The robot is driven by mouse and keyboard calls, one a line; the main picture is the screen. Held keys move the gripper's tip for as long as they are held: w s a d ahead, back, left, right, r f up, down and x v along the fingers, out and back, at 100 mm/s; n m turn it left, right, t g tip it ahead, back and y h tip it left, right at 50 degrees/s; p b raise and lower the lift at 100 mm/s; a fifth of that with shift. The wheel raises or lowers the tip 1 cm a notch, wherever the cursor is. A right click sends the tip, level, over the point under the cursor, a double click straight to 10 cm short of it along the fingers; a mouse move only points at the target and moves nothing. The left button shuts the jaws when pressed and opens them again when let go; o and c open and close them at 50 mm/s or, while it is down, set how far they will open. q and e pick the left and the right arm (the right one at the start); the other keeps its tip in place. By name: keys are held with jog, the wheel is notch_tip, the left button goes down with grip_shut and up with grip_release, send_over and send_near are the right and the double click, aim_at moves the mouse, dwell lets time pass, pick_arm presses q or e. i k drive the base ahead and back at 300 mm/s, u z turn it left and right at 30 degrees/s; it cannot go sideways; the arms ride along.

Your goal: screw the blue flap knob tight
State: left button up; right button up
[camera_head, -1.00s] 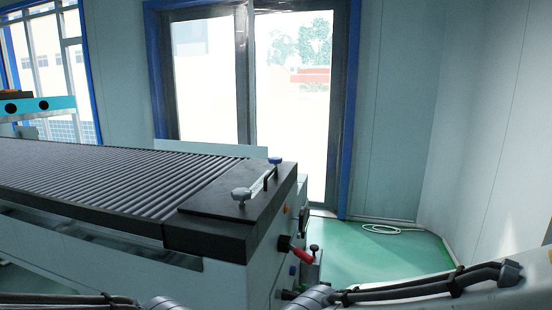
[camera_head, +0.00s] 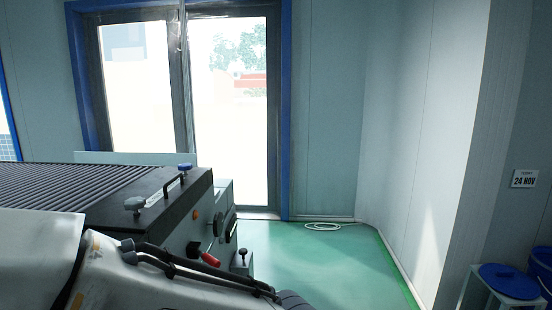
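The machine has a dark ribbed top that ends in a flat black cover plate (camera_head: 112,188). I cannot tell which knob is the flap knob, or how tight either is. One of my arms, white with black cables, crosses the lower left in front of the machine and hides part of its side. Neither of my grippers shows.
A red-handled lever (camera_head: 210,259) and a black ball knob (camera_head: 242,252) stick out from the machine's end. Green floor (camera_head: 310,262) is clear to the right, with a white hose (camera_head: 322,226) by the wall. A blue-topped stool (camera_head: 510,281) stands at lower right.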

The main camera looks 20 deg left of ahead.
aim_at(185, 167)
jog(key=z, duration=0.4)
jog(key=i, duration=3.4)
jog(key=u, duration=2.55)
